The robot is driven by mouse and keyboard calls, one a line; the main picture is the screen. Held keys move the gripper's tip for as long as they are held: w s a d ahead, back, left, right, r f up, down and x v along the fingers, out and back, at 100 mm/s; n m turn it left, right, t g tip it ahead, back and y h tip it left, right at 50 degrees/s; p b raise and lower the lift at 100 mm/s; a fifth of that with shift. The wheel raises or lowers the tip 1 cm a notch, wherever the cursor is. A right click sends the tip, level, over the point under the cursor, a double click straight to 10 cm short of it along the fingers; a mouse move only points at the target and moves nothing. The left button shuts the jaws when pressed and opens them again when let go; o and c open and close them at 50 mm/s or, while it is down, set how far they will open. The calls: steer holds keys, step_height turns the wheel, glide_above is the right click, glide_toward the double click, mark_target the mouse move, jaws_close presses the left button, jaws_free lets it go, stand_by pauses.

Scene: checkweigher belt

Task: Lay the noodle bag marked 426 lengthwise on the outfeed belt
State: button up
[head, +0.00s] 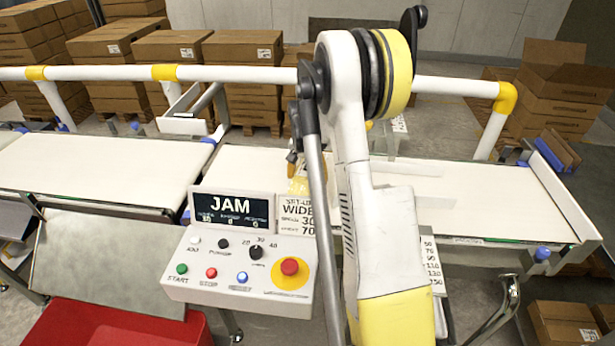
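The outfeed belt (500,205) is the white belt on the right; my arm hides its near left part. A small yellowish item (298,185) shows just behind the control panel, left of my arm. It may be a noodle bag, but no 426 mark is readable. A dark and orange part just above it looks like part of my gripper (293,165). My arm and the panel hide the rest, so I cannot see its fingers or whether it holds the item.
The control panel (240,270) reads JAM and stands in front of the belts. Another white belt (95,170) is on the left, above a grey chute (110,260) and a red bin (105,328). A white rail with yellow joints (240,74) runs behind. Cartons (240,48) stand beyond.

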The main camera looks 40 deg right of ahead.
steer(key=c, duration=0.5)
